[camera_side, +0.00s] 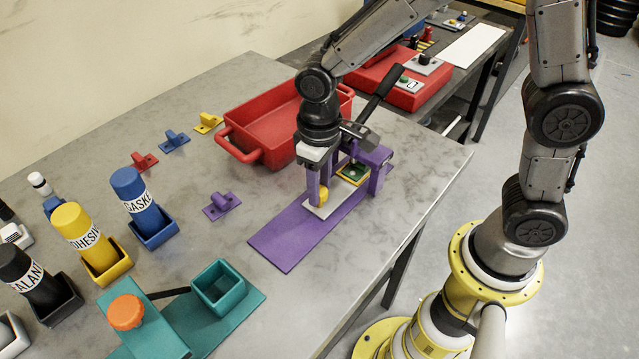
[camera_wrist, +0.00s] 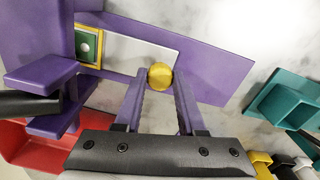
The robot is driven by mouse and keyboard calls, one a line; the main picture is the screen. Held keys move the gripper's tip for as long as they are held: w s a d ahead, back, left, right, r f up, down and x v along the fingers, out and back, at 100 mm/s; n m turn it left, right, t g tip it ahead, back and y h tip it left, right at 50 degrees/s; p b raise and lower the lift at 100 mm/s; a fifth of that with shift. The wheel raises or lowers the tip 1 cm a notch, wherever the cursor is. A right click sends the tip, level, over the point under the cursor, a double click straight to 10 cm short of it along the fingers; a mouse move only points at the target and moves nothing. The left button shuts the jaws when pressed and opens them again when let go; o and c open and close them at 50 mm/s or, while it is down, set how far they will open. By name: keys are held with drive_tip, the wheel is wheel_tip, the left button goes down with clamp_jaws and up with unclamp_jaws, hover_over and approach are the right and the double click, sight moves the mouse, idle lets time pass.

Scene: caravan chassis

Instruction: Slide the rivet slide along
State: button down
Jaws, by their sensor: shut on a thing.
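The rivet slide is a pale plate (camera_side: 322,209) on a long purple base (camera_side: 283,238), with a round yellow knob (camera_side: 324,196) on it. In the wrist view the pale plate (camera_wrist: 130,42) runs left from the knob (camera_wrist: 161,76) to a yellow-framed green nest (camera_wrist: 88,46) with a small silvery round piece. The nest (camera_side: 352,175) also shows in the side view, at the purple press frame. My gripper (camera_side: 318,186) points down with its purple fingers shut on the knob, one finger on each side. It also shows in the wrist view (camera_wrist: 160,82).
The purple press (camera_side: 379,160) with its black lever (camera_side: 378,93) stands right beside my gripper. A red tray (camera_side: 265,120) is behind. A teal fixture (camera_side: 217,287) and several bottles in holders stand to the left. The purple base's front-left stretch is clear.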

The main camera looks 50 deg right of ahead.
drive_tip(key=shift+a, duration=0.1)
drive_tip(key=a, duration=1.5)
drive_tip(key=shift+w+r, duration=0.1)
drive_tip(key=shift+r, duration=0.05)
drive_tip(key=c, duration=0.8)
unclamp_jaws()
drive_tip(key=shift+o, duration=1.5)
drive_tip(key=shift+d, duration=0.1)
